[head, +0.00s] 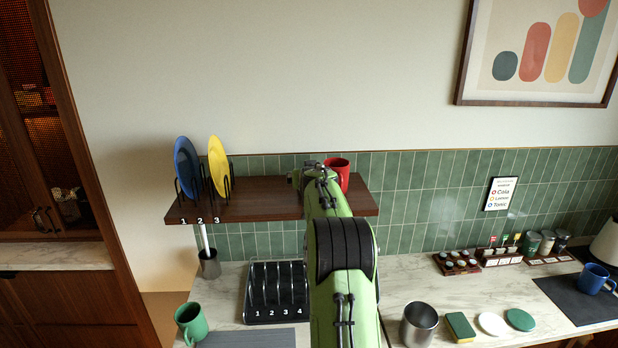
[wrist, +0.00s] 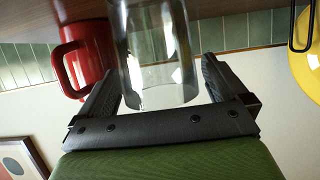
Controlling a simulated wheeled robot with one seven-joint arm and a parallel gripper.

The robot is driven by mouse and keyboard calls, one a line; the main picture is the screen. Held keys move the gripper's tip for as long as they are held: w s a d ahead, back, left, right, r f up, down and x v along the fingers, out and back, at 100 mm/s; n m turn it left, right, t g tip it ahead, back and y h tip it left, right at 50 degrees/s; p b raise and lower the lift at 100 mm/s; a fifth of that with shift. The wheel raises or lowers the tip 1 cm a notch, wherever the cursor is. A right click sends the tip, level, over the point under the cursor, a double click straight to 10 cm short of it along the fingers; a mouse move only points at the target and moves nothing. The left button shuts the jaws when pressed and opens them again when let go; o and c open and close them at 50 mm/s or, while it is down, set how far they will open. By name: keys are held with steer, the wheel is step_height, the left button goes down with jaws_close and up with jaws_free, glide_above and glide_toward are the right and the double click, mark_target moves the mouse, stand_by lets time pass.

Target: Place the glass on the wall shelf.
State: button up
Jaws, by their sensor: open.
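The clear glass (wrist: 150,45) is in the wrist view, between the two spread fingers of my gripper (wrist: 160,68). The fingers stand to either side of it, and the gripper is open. The glass's far end is cut off by the top of the picture, so I cannot see its contact with the shelf. The brown wall shelf (head: 262,200) is in the head view and shows along the top of the wrist view. In the head view my arm reaches to the shelf's right half and hides the glass.
A red mug (head: 340,170) stands on the shelf beside my gripper, close to one finger. Blue (head: 186,166) and yellow (head: 217,165) plates stand in racks at the shelf's left. Below are a dark dish rack (head: 252,312), a green mug (head: 190,322) and a metal cup (head: 418,325).

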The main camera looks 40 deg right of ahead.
steer(key=shift+s+a+r, duration=0.1)
steer(key=shift+s+r, duration=0.05)
steer(key=shift+r, duration=0.25)
steer(key=b+v, duration=0.4)
steer(key=v, duration=0.7)
steer(key=shift+s+a, duration=0.15)
steer(key=shift+s, duration=0.05)
steer(key=shift+a, duration=0.1)
steer(key=s+a+f+n+y, duration=0.1)
steer(key=s+a+y, duration=0.1)
steer(key=a, duration=0.5)
steer(key=s+a+f+n+g+y, duration=0.1)
steer(key=s+a+n, duration=0.1)
steer(key=a, duration=0.6)
steer(key=s+a+f+n+y, duration=0.1)
steer(key=s+a+y, duration=0.15)
steer(key=a, duration=0.45)
steer(key=s+a+f+n+g+y, duration=0.1)
steer(key=s+a+f, duration=0.4)
steer(key=s, duration=0.5)
steer(key=s+a+f+n+g+y, duration=0.2)
steer(key=s+a+f, duration=0.4)
steer(key=s+a, duration=0.4)
steer(key=shift+s+n+g, duration=0.2)
steer(key=shift+n+g, duration=0.2)
steer(key=shift+n, duration=0.1)
